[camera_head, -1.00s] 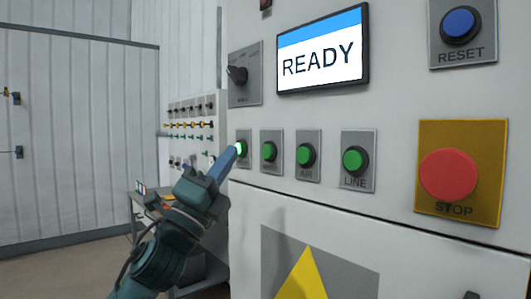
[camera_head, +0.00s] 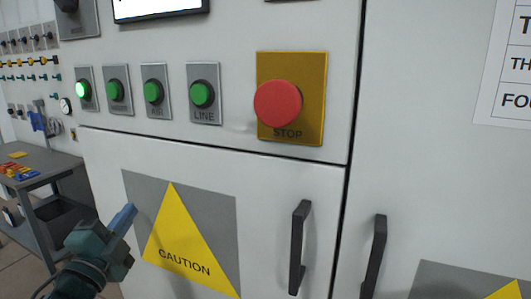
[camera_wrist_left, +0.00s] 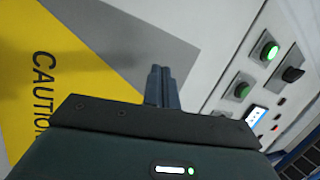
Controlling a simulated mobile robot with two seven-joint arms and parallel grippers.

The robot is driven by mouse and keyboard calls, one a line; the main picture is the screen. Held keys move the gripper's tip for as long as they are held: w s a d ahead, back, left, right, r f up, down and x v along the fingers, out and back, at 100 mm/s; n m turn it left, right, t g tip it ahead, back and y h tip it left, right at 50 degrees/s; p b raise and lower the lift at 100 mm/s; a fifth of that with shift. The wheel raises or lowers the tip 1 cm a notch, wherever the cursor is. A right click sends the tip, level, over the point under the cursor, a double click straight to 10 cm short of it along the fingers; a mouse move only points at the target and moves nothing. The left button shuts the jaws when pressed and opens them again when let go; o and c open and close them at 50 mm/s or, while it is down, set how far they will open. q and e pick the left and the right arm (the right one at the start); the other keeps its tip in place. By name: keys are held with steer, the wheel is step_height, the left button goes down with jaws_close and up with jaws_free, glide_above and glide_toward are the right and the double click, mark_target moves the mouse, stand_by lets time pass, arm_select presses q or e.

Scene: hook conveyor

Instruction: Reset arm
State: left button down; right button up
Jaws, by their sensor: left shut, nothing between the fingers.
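My left gripper (camera_head: 124,218) is at the lower left of the head view, in front of the caution sign (camera_head: 184,245) on the white cabinet door. Its blue fingers are shut with nothing between them. In the left wrist view the shut fingers (camera_wrist_left: 162,88) point at the grey and yellow sign, and the panel's green buttons show at the right. It stands below the row of green buttons, clear of them. The leftmost green button (camera_head: 83,89) is lit brightly. The right gripper is not in view.
The red STOP button (camera_head: 278,103) on its yellow plate is right of the LINE button (camera_head: 202,94). Two black door handles (camera_head: 299,247) stick out below. A grey workbench (camera_head: 42,163) with small coloured items stands at the left.

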arm_select(q)
steer(key=s+d+f+n+g+p, duration=0.1)
steer(key=s+d+f+n+g, duration=0.1)
steer(key=f, duration=0.4)
steer(key=s+d+f+n+g+p, duration=0.1)
steer(key=s+d+f+n+g, duration=0.15)
steer(key=f, duration=0.45)
steer(key=s+d+f+n+g+p, duration=0.1)
steer(key=s+d+f+n, duration=0.3)
steer(key=s+f, duration=0.4)
steer(key=s+d+f+n+g+p, duration=0.1)
steer(key=s+d+f+n+g, duration=0.3)
steer(key=s+f, duration=0.5)
steer(key=shift+s+d+n+g+h, duration=0.25)
steer(key=shift+s+n+g+h, duration=0.15)
steer(key=shift+n, duration=0.15)
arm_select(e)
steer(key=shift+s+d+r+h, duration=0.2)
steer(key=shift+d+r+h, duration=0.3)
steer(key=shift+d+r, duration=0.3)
arm_select(q)
steer(key=shift+w+f, duration=0.1)
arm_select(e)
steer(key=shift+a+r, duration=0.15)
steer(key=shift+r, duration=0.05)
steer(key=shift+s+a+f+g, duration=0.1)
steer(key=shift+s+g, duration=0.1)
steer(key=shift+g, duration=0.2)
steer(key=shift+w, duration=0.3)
